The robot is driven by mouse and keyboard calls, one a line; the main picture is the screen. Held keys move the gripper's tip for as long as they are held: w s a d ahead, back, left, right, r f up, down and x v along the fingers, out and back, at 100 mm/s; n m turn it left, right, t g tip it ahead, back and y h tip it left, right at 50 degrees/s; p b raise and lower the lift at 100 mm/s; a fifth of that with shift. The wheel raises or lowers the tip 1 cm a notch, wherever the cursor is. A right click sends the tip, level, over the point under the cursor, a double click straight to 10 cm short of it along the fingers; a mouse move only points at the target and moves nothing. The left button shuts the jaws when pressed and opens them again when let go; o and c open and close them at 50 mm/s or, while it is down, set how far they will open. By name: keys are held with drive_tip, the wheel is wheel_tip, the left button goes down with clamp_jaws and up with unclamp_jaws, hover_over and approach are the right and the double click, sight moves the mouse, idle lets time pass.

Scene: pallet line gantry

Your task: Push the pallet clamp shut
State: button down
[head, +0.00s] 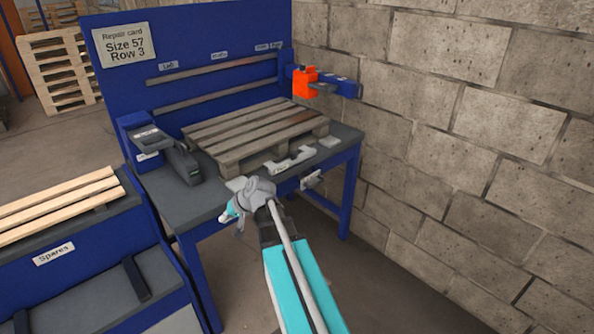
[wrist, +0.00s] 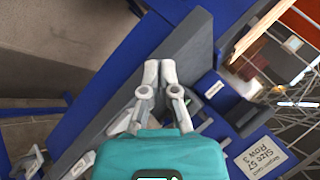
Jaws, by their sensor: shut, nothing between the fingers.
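A worn wooden pallet (head: 250,135) lies flat on the grey-topped blue bench (head: 205,205). At the bench's left end stands a blue bracket (head: 135,135) with a dark grey arm (head: 178,160) beside the pallet. A pale grey bracket (head: 290,160) sits at the pallet's front edge. I cannot tell which of these is the clamp, or how far it stands open. My gripper (head: 238,186) is near the bench's front edge, partly hidden by my wrist. In the wrist view my gripper (wrist: 160,68) is shut and empty, fingertips together in front of the bench top.
An orange block (head: 305,82) is on a blue arm at the right, near the block wall (head: 450,110). A spares stand (head: 80,245) with light planks is at lower left. A repair card (head: 124,44) is on the back panel. Stacked pallets (head: 58,65) stand behind.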

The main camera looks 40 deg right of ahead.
sight(295, 156)
drive_tip(key=w+d+f+m+t+b, duration=0.25)
drive_tip(key=w+d+t+b, duration=0.2)
drive_tip(key=d, duration=0.55)
drive_tip(key=s+d+m+t+h+b, duration=0.1)
drive_tip(key=d+m+t+h+b, duration=0.2)
drive_tip(key=d, duration=1.1)
drive_tip(key=s+d+m+t+h+b, duration=0.1)
drive_tip(key=d+m+t+h+b, duration=0.2)
drive_tip(key=d, duration=1.2)
drive_tip(key=m+h+b, duration=0.1)
drive_tip(key=m+b, duration=0.2)
drive_tip(key=m, duration=0.2)
drive_tip(key=shift+s+d+r+b, duration=0.2)
drive_tip(key=shift+r+b, duration=0.05)
drive_tip(key=shift+b, duration=0.1)
drive_tip(key=shift+w+m+t, duration=0.1)
drive_tip(key=shift+m+t, duration=0.15)
drive_tip(key=w, duration=0.4)
drive_tip(key=w+d, duration=0.1)
drive_tip(key=w, duration=0.7)
drive_tip(key=shift+w+d, duration=0.35)
drive_tip(key=shift+w, duration=0.55)
